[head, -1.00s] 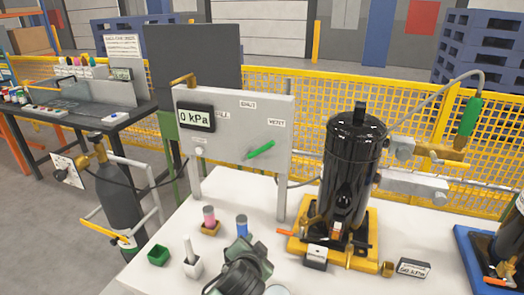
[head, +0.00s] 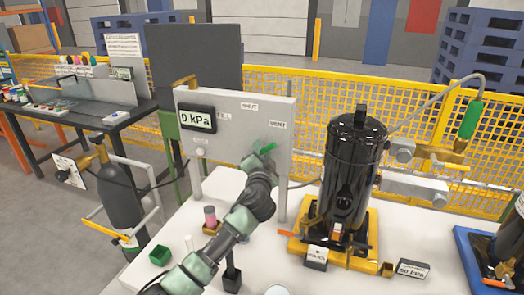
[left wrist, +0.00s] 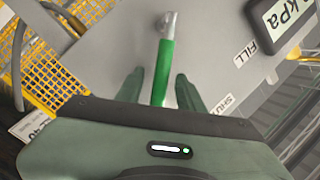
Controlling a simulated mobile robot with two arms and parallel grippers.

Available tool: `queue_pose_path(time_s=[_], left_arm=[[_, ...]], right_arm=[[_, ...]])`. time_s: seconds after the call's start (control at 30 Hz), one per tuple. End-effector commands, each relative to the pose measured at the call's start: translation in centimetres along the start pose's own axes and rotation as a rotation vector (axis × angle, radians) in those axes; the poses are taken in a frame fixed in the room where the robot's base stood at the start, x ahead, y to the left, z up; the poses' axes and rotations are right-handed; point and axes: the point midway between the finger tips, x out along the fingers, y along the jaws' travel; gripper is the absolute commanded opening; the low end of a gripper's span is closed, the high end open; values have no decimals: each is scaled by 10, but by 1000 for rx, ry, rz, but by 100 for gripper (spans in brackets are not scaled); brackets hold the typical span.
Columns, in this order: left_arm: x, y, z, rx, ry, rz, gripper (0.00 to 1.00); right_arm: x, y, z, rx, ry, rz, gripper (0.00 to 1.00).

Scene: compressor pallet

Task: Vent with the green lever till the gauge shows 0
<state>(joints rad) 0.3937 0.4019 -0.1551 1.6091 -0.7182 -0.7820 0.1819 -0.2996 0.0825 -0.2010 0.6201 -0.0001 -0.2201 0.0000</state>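The gauge (head: 197,118) on the grey panel (head: 232,105) reads 0 kPa. The green lever (head: 268,148) is on the panel's right half, slanting up to the right, below the VENT label (head: 277,125). My left gripper (head: 260,157) is at the lever and covers part of it. In the left wrist view the green lever (left wrist: 163,72) stands between the two fingers of my left gripper (left wrist: 160,88); the fingers are spread with a gap on each side. The SHUT and FILL labels are to the right there. My right gripper is not in view.
A black compressor (head: 352,175) stands in a yellow tray (head: 366,262) right of the panel. A green box (head: 160,255) and a pink-topped piece (head: 210,215) are on the white table near my left arm. A gas cylinder (head: 120,195) stands left of the table.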

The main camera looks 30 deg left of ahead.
Motion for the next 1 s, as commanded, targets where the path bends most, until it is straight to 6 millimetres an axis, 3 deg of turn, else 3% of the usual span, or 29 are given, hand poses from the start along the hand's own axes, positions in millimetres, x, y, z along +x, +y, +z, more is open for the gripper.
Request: queue_pose_path(time_s=[0.3, 0.33, 0.47, 1.0], left_arm=[[5, 0, 0, -1, 0, 1, 38], [5, 0, 0, -1, 0, 1, 35], [5, 0, 0, -1, 0, 1, 0], [4, 1, 0, -1, -1, 2, 0]], right_arm=[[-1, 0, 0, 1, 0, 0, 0], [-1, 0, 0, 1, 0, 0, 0], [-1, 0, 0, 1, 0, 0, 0], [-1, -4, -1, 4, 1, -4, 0]])
